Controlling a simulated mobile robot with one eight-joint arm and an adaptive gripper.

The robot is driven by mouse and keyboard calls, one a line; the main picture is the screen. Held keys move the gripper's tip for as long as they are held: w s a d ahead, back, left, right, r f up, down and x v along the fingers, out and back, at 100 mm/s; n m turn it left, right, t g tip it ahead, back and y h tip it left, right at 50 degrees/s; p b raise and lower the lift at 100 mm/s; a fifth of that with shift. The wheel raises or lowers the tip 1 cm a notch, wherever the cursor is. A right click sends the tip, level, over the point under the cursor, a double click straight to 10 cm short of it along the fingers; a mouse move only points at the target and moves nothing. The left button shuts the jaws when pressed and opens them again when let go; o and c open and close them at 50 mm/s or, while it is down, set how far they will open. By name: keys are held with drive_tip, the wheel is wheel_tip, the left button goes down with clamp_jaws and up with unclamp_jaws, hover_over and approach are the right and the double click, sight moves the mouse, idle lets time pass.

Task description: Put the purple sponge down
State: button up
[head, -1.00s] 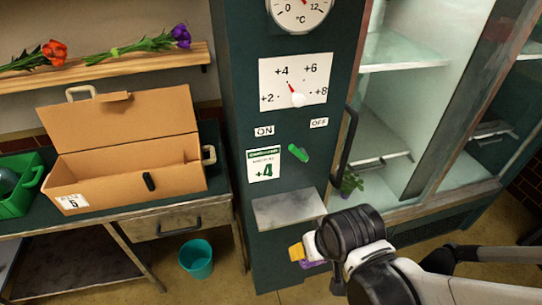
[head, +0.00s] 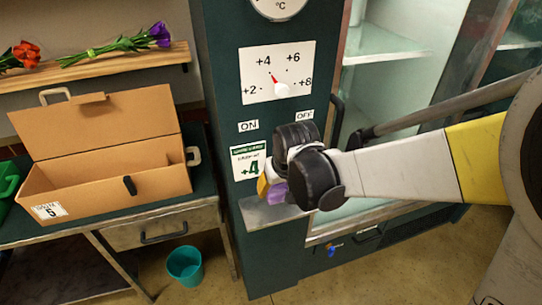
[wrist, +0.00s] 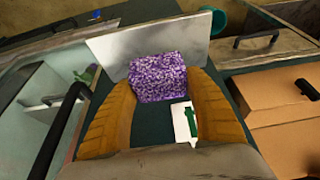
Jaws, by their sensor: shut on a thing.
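The purple sponge (head: 277,195) is held by my gripper (head: 268,188) in front of the dark green cabinet. In the wrist view the speckled purple sponge (wrist: 165,75) sits between the two yellow fingers of my gripper (wrist: 163,85), which are shut on it. A grey metal ledge (head: 258,215) juts from the cabinet just below the sponge in the head view. The ledge (wrist: 120,45) lies behind the sponge in the wrist view. I cannot tell whether the sponge touches it. My wrist hides part of the ledge.
A temperature dial (head: 278,72) and a +4 label (head: 248,160) are on the cabinet above the ledge. An open cardboard box (head: 110,185) stands on the bench at left. A teal bin (head: 185,265) is on the floor. The glass-fronted fridge (head: 400,120) is at right.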

sight(275, 190)
drive_tip(key=shift+w+a+f, duration=0.1)
drive_tip(key=shift+w+a, duration=0.2)
drive_tip(key=shift+w, duration=0.6)
wheel_tip(275, 190, down, 3)
drive_tip(key=shift+s+r+b, duration=0.15)
drive_tip(key=shift+r+b, duration=0.05)
drive_tip(key=shift+b, duration=0.5)
drive_tip(key=shift+f+b, duration=1.05)
drive_tip(key=shift+f, duration=0.85)
drive_tip(key=shift+f, duration=0.2)
drive_tip(key=o, duration=1.1)
